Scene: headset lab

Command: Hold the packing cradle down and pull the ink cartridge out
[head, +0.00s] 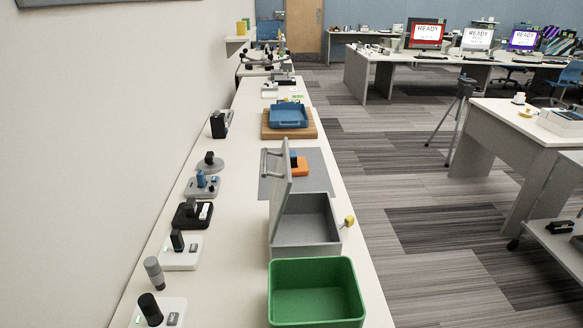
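An orange base (302,170) sits on a grey mat (318,182) on the long white bench, partly hidden behind the raised lid of a grey box. A small dark and blue piece (293,157) stands upright at its left side. These may be the packing cradle and the ink cartridge, but they are too small and too covered to tell for sure. Neither of my grippers shows in the head view.
The grey box (310,232) with its lid (281,190) raised stands nearer, with a green bin (312,262) in front. A blue tray (289,116) lies beyond. Several small devices, including a black one (193,214), line the wall side. Carpeted floor (390,170) is open at right.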

